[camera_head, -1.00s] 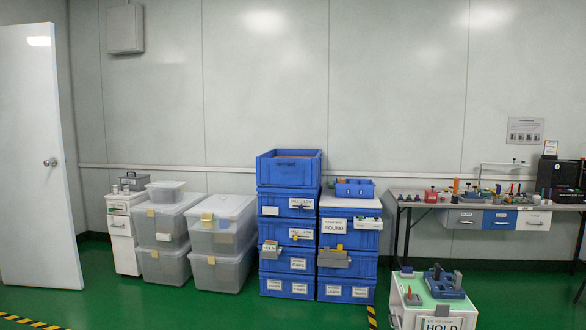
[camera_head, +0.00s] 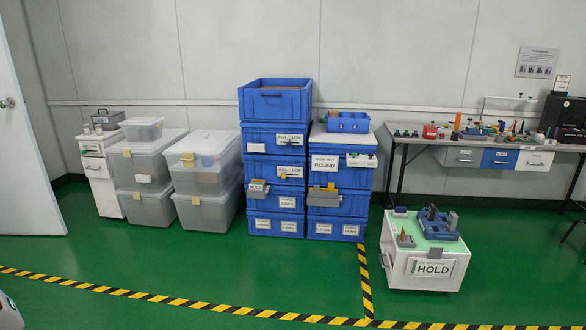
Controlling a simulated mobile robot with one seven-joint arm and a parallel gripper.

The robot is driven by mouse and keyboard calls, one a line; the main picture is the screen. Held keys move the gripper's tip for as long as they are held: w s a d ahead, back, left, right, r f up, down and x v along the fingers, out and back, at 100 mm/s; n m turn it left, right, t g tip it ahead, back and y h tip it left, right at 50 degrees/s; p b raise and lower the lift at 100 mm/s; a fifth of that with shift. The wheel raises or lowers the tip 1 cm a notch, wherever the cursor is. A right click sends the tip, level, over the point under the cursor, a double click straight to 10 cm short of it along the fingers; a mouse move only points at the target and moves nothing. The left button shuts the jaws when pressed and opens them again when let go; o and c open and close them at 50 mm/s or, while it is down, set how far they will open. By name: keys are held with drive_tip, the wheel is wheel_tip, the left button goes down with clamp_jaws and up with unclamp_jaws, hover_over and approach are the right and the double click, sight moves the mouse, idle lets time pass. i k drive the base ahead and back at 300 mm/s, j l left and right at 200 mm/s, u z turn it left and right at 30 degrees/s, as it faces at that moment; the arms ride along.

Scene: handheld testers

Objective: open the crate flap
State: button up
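Blue crates stand in two stacks against the back wall. In the left stack, an open-topped crate (camera_head: 275,104) sits above a crate labelled FULL LOW (camera_head: 254,139), a similar one (camera_head: 256,171) with a yellow piece on its front, a CAPS crate (camera_head: 262,202) and a bottom crate (camera_head: 258,226). In the right stack, a crate labelled ROUND (camera_head: 324,176) sits above others, one with a grey tray-like piece (camera_head: 324,198) jutting out. I cannot tell which front is the flap; none clearly stands open. My gripper is not in view.
A white HOLD cart (camera_head: 432,268) stands front right. A cluttered workbench (camera_head: 397,139) is behind it. Clear lidded bins (camera_head: 205,214) and a white cabinet (camera_head: 97,170) stand left of the crates. Yellow-black floor tape (camera_head: 150,297) crosses open green floor.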

sight(269, 104)
drive_tip(key=i, duration=1.3)
drive_tip(key=i+j+z, duration=0.1)
drive_tip(key=i, duration=1.15)
drive_tip(key=i+j, duration=0.1)
drive_tip(key=i, duration=1.2)
